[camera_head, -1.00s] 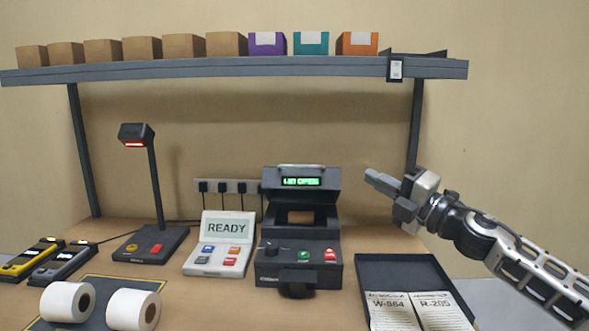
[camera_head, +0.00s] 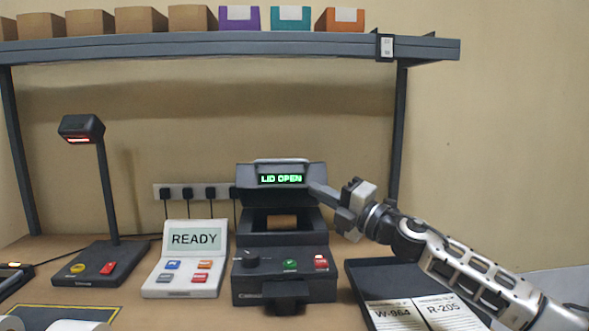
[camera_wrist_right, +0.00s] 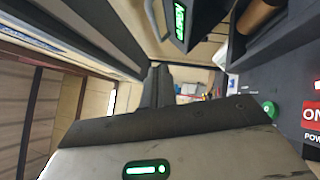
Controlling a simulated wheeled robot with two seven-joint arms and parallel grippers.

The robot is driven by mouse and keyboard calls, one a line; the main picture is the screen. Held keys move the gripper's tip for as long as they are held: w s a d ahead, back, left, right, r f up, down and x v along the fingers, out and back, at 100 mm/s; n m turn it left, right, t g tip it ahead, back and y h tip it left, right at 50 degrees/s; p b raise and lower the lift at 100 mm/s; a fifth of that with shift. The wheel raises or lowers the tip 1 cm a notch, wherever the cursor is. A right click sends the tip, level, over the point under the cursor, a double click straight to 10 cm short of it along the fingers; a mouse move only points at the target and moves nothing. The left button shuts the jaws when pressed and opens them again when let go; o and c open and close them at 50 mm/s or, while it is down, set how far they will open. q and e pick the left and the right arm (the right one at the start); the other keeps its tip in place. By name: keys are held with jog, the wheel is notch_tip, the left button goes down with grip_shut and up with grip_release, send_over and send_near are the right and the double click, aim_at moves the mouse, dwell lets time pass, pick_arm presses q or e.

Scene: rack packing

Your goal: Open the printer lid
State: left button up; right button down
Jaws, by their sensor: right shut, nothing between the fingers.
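The dark grey printer (camera_head: 285,265) stands on the bench in the middle of the head view. Its lid (camera_head: 260,178) is raised, and the green display (camera_head: 281,179) on it reads LID OPEN. A brown roll (camera_head: 283,222) shows in the opening below; it also shows in the right wrist view (camera_wrist_right: 258,14). My right gripper (camera_head: 316,189) is shut and empty, its fingertips at the lid's right edge. I cannot tell whether they touch it. In the wrist view the fingers (camera_wrist_right: 157,86) are together, with the lid display (camera_wrist_right: 178,20) above them. My left gripper is not in view.
A READY terminal (camera_head: 194,240) and a scanner stand (camera_head: 107,225) are left of the printer. A dark tray (camera_head: 360,271) with labels W-964 and R-205 is at the right, under my right arm. A shelf (camera_head: 230,47) with boxes spans the back.

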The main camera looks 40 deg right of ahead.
aim_at(295, 169)
jog(key=p+x, duration=0.1)
jog(key=x, duration=0.2)
jog(key=d+p+x, duration=0.1)
jog(key=x, duration=0.2)
jog(key=d+p+x, duration=0.1)
jog(key=x, duration=0.1)
jog(key=shift+w+a+r, duration=0.15)
jog(key=shift+w+r, duration=0.3)
jog(key=shift+w, duration=0.1)
jog(key=shift+w+d, duration=0.2)
jog(key=shift+w, duration=0.2)
jog(key=shift+d+r, duration=0.1)
